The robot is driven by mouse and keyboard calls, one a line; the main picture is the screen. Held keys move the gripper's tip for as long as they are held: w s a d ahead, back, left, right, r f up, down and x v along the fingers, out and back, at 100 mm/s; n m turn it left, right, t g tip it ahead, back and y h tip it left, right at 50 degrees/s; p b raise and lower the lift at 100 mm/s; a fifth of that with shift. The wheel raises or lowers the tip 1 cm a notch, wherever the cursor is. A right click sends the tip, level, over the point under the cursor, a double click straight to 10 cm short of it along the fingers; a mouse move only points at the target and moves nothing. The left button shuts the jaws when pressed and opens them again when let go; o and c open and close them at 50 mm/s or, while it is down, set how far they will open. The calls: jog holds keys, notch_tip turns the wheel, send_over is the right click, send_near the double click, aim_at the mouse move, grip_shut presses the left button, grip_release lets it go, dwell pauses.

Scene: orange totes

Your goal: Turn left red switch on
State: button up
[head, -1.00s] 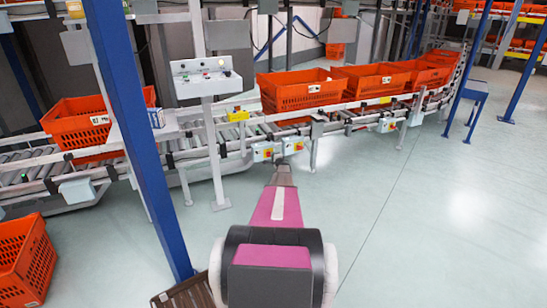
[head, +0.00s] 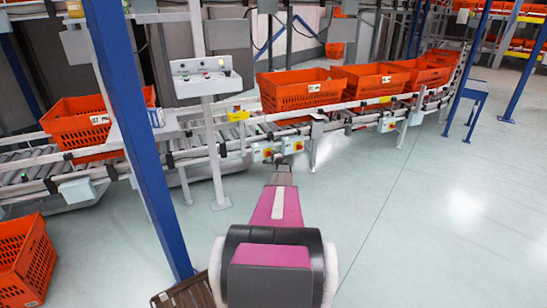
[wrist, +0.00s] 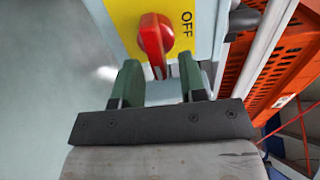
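In the wrist view, a red switch knob (wrist: 153,38) sits on a yellow plate (wrist: 127,14) marked OFF. Its handle points towards my gripper. My gripper (wrist: 159,68) is open, with one green finger on each side of the handle's lower end. I see gaps beside the handle and cannot tell whether anything touches. In the head view, a left switch box (head: 262,152) and a right switch box (head: 292,146) hang on the conveyor's front side. My gripper (head: 284,163) is close in front of them, small and partly hidden by my arm. Which box it faces is unclear.
A conveyor carries orange totes (head: 300,92) above the boxes. A grey control panel (head: 205,77) on a post stands to the left. A blue post (head: 140,130) rises left of my arm. The floor to the right is open.

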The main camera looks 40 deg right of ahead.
jog(key=v, duration=1)
jog(key=shift+s, duration=0.35)
